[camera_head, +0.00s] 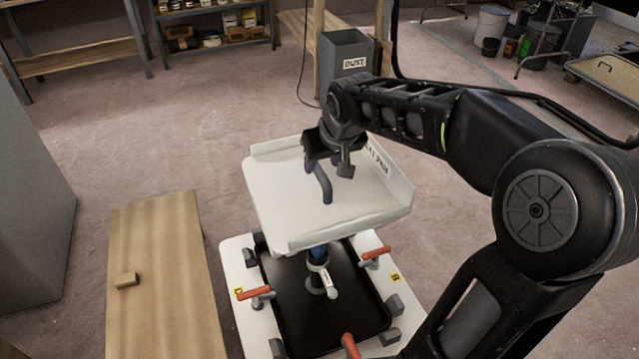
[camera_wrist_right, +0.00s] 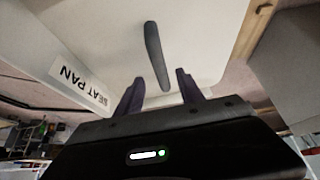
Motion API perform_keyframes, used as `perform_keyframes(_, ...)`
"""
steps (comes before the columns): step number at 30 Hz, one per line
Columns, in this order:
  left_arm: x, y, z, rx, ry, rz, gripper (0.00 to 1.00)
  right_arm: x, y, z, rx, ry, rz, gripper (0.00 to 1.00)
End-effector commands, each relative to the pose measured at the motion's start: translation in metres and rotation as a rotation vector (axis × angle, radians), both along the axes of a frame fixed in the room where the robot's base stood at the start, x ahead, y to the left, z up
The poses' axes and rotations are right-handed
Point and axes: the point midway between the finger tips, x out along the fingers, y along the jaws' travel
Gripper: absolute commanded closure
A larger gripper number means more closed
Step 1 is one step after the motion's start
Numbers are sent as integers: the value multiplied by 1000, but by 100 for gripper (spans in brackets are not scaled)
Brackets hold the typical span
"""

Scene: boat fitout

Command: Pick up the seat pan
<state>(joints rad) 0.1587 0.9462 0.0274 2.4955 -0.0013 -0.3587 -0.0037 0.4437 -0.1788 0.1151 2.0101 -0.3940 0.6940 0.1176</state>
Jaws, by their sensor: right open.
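The seat pan (camera_head: 283,205) is a white tray-like panel with raised edges and a label, set level above a fixture with black middle. A grey bar handle (camera_head: 325,187) stands up from its middle. My right gripper (camera_head: 329,168) is over the pan at the handle, open. In the right wrist view the seat pan (camera_wrist_right: 110,40) fills the upper part, its "SEAT PAN" label at the left. The handle (camera_wrist_right: 155,55) reaches toward the gap between the two open fingertips (camera_wrist_right: 160,84). Contact cannot be told. My left gripper is not in view.
The fixture's white base (camera_head: 237,272) carries several red-handled clamps (camera_head: 255,293). A post (camera_head: 318,268) shows under the pan's front. A wooden bench (camera_head: 160,250) with a small block (camera_head: 127,280) is at left. A grey dust bin (camera_head: 345,60) stands behind. Floor between is clear.

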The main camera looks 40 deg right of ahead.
Motion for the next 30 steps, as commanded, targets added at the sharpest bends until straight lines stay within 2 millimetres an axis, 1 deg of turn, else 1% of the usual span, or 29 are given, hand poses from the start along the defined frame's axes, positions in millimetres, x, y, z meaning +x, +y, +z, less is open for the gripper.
perform_keyframes(10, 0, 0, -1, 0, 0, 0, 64, 2, -1, -3, 0, -1, 0, 55)
perform_keyframes(14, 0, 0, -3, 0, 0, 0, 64, 7, -1, -15, 1, 2, 0, 55)
perform_keyframes(18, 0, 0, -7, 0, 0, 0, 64, 18, -3, -34, 1, 3, 0, 55)
perform_keyframes(21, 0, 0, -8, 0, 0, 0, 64, 24, -5, -44, 0, 1, 0, 55)
perform_keyframes(24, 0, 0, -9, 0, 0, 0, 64, 27, -5, -47, -1, -2, 0, 55)
perform_keyframes(30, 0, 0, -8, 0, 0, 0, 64, 27, -6, -47, -1, -2, 0, 55)
